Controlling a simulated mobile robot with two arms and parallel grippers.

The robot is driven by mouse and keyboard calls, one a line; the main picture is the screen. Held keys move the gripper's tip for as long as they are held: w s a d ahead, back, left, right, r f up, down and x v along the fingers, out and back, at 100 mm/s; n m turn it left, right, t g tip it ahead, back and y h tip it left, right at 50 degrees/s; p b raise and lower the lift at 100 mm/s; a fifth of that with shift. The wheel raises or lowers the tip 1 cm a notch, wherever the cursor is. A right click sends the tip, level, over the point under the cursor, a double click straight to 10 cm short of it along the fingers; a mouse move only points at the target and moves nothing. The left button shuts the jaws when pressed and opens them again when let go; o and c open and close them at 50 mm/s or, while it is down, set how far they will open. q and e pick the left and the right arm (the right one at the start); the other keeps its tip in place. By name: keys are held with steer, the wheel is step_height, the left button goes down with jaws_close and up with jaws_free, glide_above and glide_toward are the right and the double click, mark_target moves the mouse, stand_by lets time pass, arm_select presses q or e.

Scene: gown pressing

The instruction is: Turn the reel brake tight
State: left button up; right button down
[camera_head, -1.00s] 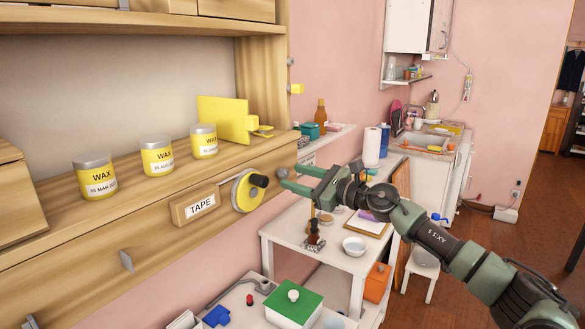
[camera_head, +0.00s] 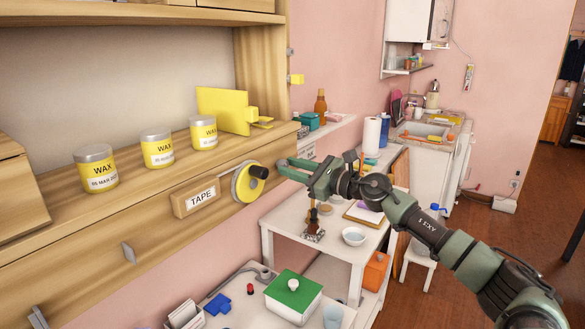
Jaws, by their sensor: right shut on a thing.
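A yellow tape reel (camera_head: 243,187) with a black knob (camera_head: 259,171) is mounted on the front of the wooden shelf board, right of the "TAPE" label (camera_head: 200,198). My left gripper is not in view.
Several yellow wax jars (camera_head: 158,148) and a yellow block-shaped piece (camera_head: 223,110) stand on the shelf. Below right is a white table (camera_head: 345,252) with a bowl (camera_head: 354,236). A green-lidded box (camera_head: 293,291) stands lower down. Open floor lies at the right.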

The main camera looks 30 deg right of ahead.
steer(key=m+p, duration=0.2)
steer(key=m, duration=0.1)
steer(key=shift+r, duration=0.2)
steer(key=m+p, duration=0.2)
steer(key=m, duration=0.1)
steer(key=shift+m, duration=0.4)
steer(key=m+p, duration=0.2)
steer(key=m, duration=0.1)
steer(key=shift+d+g, duration=0.1)
steer(key=shift+g, duration=0.2)
steer(key=shift+m+p, duration=0.8)
steer(key=shift+m, duration=0.9)
steer(key=shift+f, duration=0.1)
steer(key=c, duration=1.2)
jaws_free()
steer(key=shift+o, duration=0.2)
